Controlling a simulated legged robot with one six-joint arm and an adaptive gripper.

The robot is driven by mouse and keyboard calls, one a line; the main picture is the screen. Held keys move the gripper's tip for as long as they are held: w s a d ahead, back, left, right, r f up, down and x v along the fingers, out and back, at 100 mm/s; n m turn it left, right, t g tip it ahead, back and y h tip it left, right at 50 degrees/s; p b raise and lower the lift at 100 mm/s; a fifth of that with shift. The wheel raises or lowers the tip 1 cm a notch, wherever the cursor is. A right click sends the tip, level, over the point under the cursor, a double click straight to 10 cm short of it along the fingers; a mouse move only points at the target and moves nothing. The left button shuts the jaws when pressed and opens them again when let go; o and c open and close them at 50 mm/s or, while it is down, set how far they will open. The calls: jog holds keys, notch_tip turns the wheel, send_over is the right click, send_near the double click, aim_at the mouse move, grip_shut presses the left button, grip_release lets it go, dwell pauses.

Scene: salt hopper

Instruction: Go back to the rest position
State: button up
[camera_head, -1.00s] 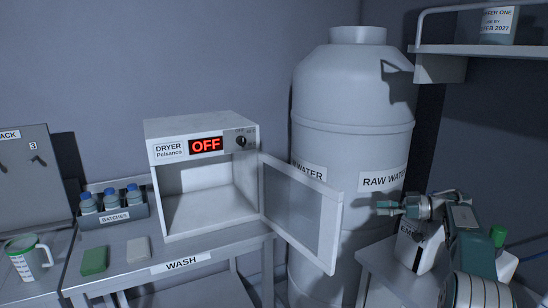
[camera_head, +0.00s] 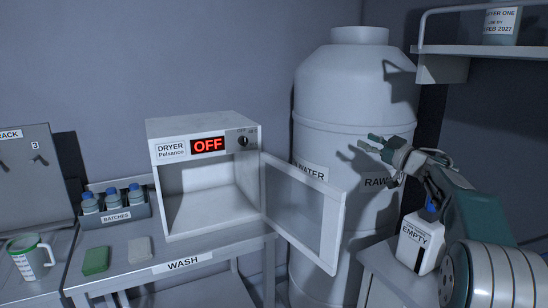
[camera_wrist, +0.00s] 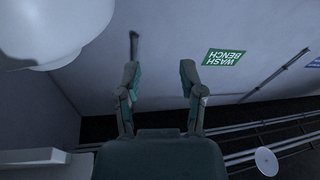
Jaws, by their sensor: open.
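My gripper (camera_head: 372,143) is raised in front of the raw water tank (camera_head: 352,90) in the head view, to the right of the dryer. Its two fingers are apart with nothing between them. My arm comes in from the lower right and passes over the bench there.
The dryer (camera_head: 160,190) reads OFF and its door (camera_head: 300,215) hangs open toward the tank. A white bottle labelled EMPTY (camera_head: 413,250) stands on the right bench, close to my arm. A shelf (camera_head: 480,50) juts out at upper right. A batches rack, sponges and jug are left.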

jog(key=s+r+m+t+h, duration=0.4)
jog(key=s+r+m+h, duration=0.2)
jog(key=h, duration=0.3)
jog(key=s+a+f+m+g+h, duration=0.1)
jog(key=s+f+m+g+h, duration=0.1)
jog(key=s+m+h, duration=0.45)
jog(key=s+a+f+g+y, duration=0.1)
jog(key=s+a+f+g, duration=0.2)
jog(key=s+f, duration=0.5)
jog(key=s+a+f+n+g+y, duration=0.1)
jog(key=s+a+f+g, duration=0.2)
jog(key=s, duration=1.2)
jog(key=s+a+f+n+g+y, duration=0.1)
jog(key=s+a+f+g, duration=0.2)
jog(key=s+f, duration=0.8)
notch_tip(320, 180, down, 2)
jog(key=g, duration=0.2)
jog(key=shift+s+a+f+g, duration=0.15)
jog(key=shift+f+g, duration=0.1)
jog(key=shift+g, duration=0.15)
jog(key=shift+y, duration=0.25)
